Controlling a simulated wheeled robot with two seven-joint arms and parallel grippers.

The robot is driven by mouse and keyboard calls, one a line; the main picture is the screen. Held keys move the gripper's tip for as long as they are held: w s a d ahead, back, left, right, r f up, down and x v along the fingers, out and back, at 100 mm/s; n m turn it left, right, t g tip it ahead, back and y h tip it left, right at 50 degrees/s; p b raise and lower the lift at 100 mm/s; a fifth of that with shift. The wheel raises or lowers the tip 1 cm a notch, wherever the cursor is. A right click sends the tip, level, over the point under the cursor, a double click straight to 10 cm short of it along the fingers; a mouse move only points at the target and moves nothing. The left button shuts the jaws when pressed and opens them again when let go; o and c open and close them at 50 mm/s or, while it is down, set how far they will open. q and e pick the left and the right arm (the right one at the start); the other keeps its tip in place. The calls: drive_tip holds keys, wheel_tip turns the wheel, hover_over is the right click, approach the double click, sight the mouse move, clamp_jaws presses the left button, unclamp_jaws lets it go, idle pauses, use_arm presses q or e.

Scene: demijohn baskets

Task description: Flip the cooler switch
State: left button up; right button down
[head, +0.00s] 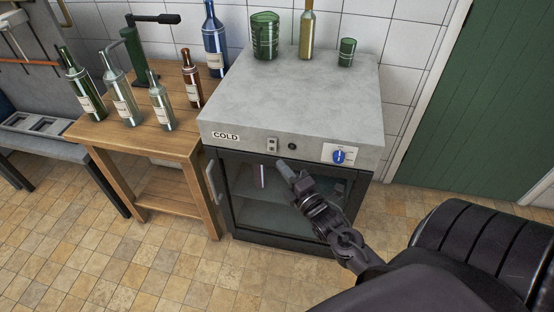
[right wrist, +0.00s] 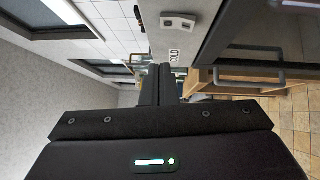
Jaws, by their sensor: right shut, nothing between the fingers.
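The cooler (head: 285,110) stands in the middle of the head view, with a grey top and a dark glass door. Its switch (head: 272,145) is a small light rocker plate on the front panel, right of the COLD label (head: 226,136). The switch also shows in the right wrist view (right wrist: 180,24), turned sideways. My right gripper (head: 284,166) is shut and empty. It appears in front of the cooler, just below and right of the switch, and looks apart from it. In the right wrist view its fingers (right wrist: 158,84) point toward the panel area. My left gripper is not in view.
Green glass vessels and a bottle (head: 307,30) stand on the cooler top. A wooden table (head: 150,110) with several bottles is close on the left. Tiled floor in front is open.

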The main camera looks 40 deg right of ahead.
drive_tip(key=shift+s+a+r, duration=0.1)
drive_tip(key=shift+s, duration=0.75)
drive_tip(key=shift+s+a+r, duration=0.15)
drive_tip(key=shift+s, duration=0.75)
drive_tip(key=shift+s+a+r, duration=0.1)
drive_tip(key=shift+s, duration=0.75)
